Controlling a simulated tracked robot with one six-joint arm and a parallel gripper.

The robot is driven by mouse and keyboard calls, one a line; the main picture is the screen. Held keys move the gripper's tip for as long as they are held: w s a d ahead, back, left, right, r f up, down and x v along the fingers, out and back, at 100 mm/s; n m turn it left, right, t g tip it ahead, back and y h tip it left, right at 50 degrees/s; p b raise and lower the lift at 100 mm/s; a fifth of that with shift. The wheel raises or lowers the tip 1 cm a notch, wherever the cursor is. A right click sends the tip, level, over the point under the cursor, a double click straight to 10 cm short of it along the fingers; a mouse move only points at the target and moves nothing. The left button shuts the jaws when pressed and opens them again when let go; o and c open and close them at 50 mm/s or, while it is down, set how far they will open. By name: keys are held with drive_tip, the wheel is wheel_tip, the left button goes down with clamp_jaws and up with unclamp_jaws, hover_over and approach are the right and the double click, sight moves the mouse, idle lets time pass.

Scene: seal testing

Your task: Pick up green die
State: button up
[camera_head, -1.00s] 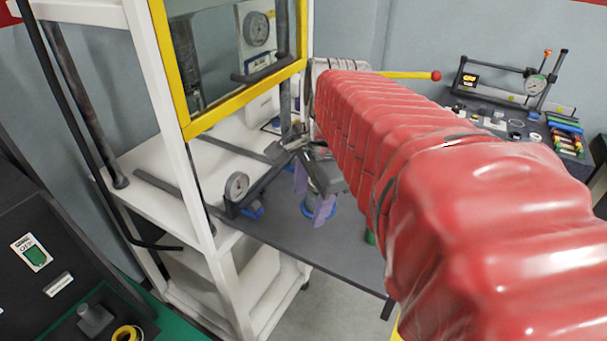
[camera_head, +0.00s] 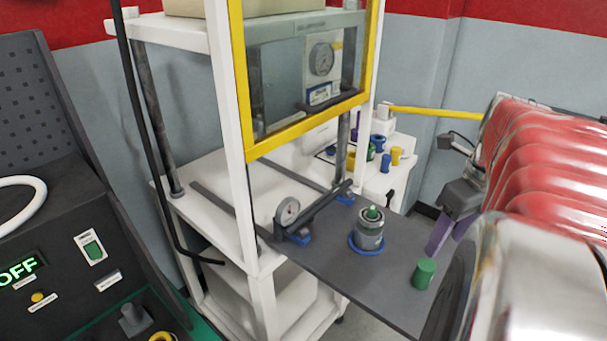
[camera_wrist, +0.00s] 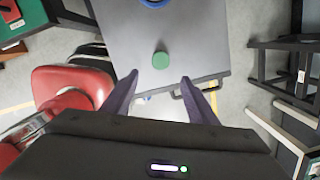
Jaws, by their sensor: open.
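The green die (camera_head: 424,273) is a short green cylinder standing upright on the grey plate (camera_head: 330,268), near the plate's right end. In the wrist view, the green die (camera_wrist: 160,60) stands near the plate's edge, beyond my fingertips and roughly centred between them. My gripper (camera_wrist: 160,80) is open, with two purple fingers spread and nothing between them. In the head view, my gripper (camera_head: 440,236) is at the right, apart from the die; only part of it shows beside my arm.
A metal cylinder with a green top (camera_head: 370,228) stands in a blue ring on the plate. A yellow-framed clear guard (camera_head: 305,75) stands over the plate's left side.

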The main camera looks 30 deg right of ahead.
sight(428, 265)
drive_tip(key=f, duration=0.5)
drive_tip(key=w+f, duration=0.1)
drive_tip(key=f, duration=0.2)
drive_tip(key=shift+w+f, duration=0.1)
drive_tip(key=shift+f, duration=0.15)
drive_tip(key=shift+f, duration=0.1)
drive_tip(key=shift+w+f, duration=0.2)
drive_tip(key=shift+f, duration=0.65)
drive_tip(key=shift+w+f, duration=0.15)
drive_tip(key=shift+f, duration=0.65)
drive_tip(key=shift+w+f, duration=0.2)
drive_tip(key=shift+f, duration=0.65)
clamp_jaws()
drive_tip(key=shift+r, duration=0.1)
